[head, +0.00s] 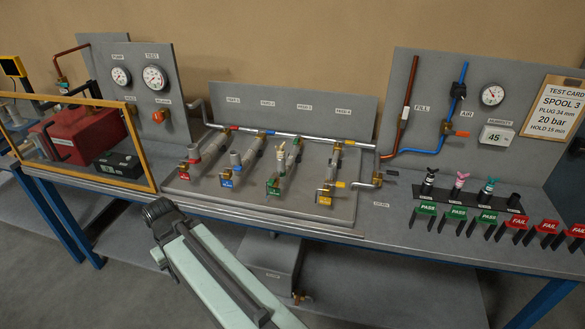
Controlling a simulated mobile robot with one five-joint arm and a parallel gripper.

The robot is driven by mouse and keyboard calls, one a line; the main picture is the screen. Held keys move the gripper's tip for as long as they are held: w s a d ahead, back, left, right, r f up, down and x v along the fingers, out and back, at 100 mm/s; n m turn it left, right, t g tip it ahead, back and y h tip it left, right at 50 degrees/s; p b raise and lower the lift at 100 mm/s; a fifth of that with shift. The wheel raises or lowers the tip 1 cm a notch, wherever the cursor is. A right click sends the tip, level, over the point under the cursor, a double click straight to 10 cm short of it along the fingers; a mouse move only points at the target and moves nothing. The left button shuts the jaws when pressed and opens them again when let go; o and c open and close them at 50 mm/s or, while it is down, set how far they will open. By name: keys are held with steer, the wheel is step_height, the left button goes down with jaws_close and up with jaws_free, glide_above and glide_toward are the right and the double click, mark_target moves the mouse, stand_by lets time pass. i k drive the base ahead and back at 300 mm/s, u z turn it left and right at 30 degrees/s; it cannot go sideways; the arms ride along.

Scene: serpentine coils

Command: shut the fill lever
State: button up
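The FILL label (422,108) is on the grey back panel at right, beside a brown pipe (404,100) that runs down toward the manifold's right end. A valve fitting (377,180) sits below that end, with a short pipe running left from it. I cannot tell which small part is the fill lever or how it is set. An orange handle (461,133) sits on the blue AIR line to the right. My gripper (158,208) is the dark end of my arm, at the bench's front edge, left of the manifold and well away from the fill pipe. Its fingers cannot be made out.
The manifold tray (340,210) holds several pipe spools with coloured tags. A yellow-framed clear screen (90,140) stands at left before a red box (75,135). PASS and FAIL tags (483,216) line the right front. A grey box (272,265) is below the bench.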

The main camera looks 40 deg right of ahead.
mark_target(407, 108)
steer(key=u, duration=0.2)
steer(key=k, duration=1.6)
steer(key=z, duration=0.7)
steer(key=i, duration=0.75)
steer(key=u, duration=0.05)
